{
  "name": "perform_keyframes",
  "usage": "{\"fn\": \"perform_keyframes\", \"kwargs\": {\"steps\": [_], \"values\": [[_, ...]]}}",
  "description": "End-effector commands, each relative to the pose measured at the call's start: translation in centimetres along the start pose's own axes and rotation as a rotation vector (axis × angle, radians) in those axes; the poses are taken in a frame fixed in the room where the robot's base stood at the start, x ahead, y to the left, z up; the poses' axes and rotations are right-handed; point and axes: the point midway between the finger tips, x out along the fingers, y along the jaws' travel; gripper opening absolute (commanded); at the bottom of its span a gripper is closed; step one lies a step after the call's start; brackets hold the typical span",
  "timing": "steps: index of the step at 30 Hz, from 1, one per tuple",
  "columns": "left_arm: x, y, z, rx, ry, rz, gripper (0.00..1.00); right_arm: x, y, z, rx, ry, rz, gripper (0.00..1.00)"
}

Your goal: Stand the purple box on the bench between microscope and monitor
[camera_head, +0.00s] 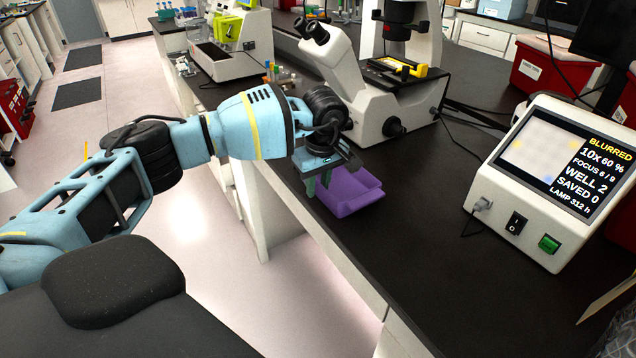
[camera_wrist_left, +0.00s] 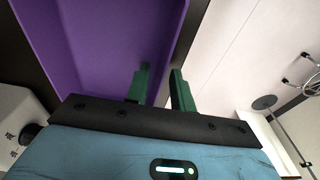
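The purple box (camera_head: 352,196), an open shallow tray-like shape, is at the left edge of the dark bench in the head view, under my left gripper (camera_head: 325,179). I cannot tell if it touches the bench. In the left wrist view one green finger of my left gripper (camera_wrist_left: 160,88) is over the inside of the purple box (camera_wrist_left: 95,40), the other outside its wall. The white microscope (camera_head: 365,95) stands behind the box. The monitor (camera_head: 550,180) stands to the right, its screen reading "BLURRED". My right gripper is not in view.
The bench (camera_head: 420,240) is clear between microscope and monitor, apart from cables behind. A white and green machine (camera_head: 235,45) stands at the back left. Small coloured vials (camera_head: 275,72) stand left of the microscope. Red bins (camera_head: 540,70) are at the back right.

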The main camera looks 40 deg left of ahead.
Motion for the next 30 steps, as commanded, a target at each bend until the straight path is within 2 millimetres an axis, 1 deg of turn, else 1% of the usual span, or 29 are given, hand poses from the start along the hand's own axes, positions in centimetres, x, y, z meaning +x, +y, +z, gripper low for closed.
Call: {"fn": "perform_keyframes", "kwargs": {"steps": [5,8,10,14,21,24,27,30], "values": [[-0.1,0.0,0.0,0.000,0.000,0.001,0.24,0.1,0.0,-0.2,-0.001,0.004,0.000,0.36],[-0.7,0.0,-0.1,-0.001,0.000,0.002,0.24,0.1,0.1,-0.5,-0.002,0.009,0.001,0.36],[-1.4,0.1,-0.1,0.000,0.000,0.002,0.24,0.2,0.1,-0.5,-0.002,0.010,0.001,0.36],[-3.7,0.1,-0.1,0.000,0.001,0.005,0.24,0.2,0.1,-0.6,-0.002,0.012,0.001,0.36],[-8.4,0.1,-0.1,0.000,0.001,0.004,0.24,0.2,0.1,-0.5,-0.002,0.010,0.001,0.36],[-10.0,0.1,-0.1,0.000,0.001,0.003,0.24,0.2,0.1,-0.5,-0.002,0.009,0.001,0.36],[-11.2,0.1,0.0,0.000,0.000,0.002,0.24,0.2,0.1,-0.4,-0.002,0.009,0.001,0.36],[-11.9,0.1,0.0,0.000,0.000,0.001,0.24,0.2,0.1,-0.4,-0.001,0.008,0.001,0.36]]}}
